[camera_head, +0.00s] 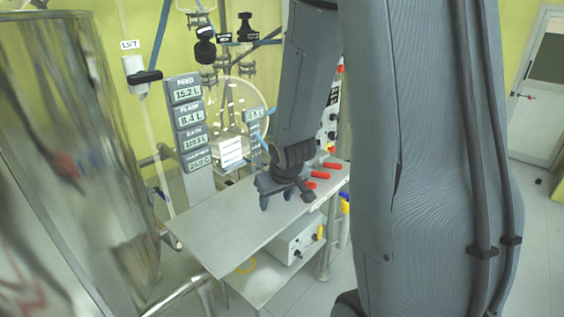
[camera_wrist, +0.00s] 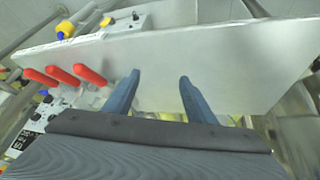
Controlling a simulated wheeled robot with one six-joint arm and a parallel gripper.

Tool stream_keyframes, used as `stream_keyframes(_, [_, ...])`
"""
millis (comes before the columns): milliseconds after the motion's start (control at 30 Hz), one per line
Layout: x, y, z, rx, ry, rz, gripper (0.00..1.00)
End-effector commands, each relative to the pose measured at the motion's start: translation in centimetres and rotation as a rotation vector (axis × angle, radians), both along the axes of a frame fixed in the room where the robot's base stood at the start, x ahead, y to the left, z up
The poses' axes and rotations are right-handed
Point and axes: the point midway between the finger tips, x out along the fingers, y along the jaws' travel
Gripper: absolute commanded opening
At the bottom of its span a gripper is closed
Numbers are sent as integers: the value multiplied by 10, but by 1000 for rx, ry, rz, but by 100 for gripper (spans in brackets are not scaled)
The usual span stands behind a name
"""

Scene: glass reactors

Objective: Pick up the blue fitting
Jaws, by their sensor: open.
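My gripper (camera_head: 276,198) hangs over the grey bench top (camera_head: 218,234), near its back right part, pointing down. In the wrist view its two blue-grey fingers (camera_wrist: 160,80) are spread apart with nothing between them. I cannot clearly make out a loose blue fitting on the bench top in either view. A small blue part (camera_head: 345,196) shows beside a yellow one at the right side of the bench. In the wrist view a blue part (camera_wrist: 61,36) touches a yellow knob (camera_wrist: 65,28) at the upper left. I cannot tell whether either is the fitting.
Red handles (camera_head: 325,174) stick out at the bench's back right, left of my fingers in the wrist view (camera_wrist: 90,74). A white box (camera_head: 297,243) sits below the bench top. Display panels (camera_head: 188,120) stand behind. The bench's front left is clear.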

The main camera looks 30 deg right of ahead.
Motion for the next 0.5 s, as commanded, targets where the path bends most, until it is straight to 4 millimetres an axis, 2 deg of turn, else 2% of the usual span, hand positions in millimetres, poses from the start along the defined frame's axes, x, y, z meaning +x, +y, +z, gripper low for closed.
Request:
stream_keyframes(33, [16, -19, 3, -1, -65, 4, 51])
stream_keyframes(100, [41, -39, 6, 0, -178, 23, 51])
stream_keyframes(200, [68, -62, 12, 14, -328, 52, 51])
stream_keyframes(333, [87, -83, 15, 45, -480, 84, 51])
stream_keyframes(500, [96, -100, 14, 87, -618, 109, 51])
